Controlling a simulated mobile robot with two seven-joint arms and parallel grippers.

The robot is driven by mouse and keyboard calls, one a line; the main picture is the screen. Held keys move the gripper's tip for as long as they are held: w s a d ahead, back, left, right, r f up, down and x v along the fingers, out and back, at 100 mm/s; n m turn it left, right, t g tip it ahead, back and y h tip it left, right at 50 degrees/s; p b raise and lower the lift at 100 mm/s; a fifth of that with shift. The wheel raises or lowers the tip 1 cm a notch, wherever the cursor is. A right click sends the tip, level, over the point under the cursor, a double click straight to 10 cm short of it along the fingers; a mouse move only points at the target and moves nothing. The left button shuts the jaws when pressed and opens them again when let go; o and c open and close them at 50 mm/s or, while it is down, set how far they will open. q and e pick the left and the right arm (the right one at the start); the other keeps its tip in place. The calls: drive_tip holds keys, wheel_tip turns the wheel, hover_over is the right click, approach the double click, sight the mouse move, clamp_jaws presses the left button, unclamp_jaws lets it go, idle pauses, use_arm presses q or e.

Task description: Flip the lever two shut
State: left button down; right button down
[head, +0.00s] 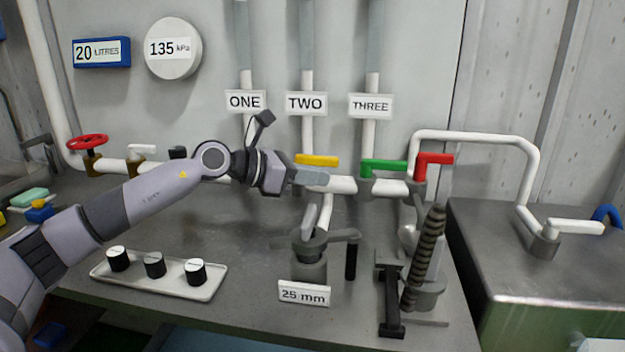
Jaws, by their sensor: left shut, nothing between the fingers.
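The yellow lever (317,160) is below the sign TWO (306,103), on the pipework. It lies level, running left to right, across the line of the upright pipe above it and roughly along the level white pipe (343,185). My left gripper (318,178) is shut and empty. Its fingertips appear just below and in front of the yellow lever; whether they touch it I cannot tell. My right gripper is out of view.
A green lever (384,166) and a red lever (434,159) are close on the right. Below stand a grey fitting (309,265) with a 25 mm sign (304,293) and a dark ribbed post (424,260). A white tray (150,283) holds black knobs.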

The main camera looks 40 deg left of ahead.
use_arm(q)
drive_tip(key=shift+s+d+r, duration=0.25)
drive_tip(key=shift+s+d, duration=0.05)
drive_tip(key=shift+s, duration=0.4)
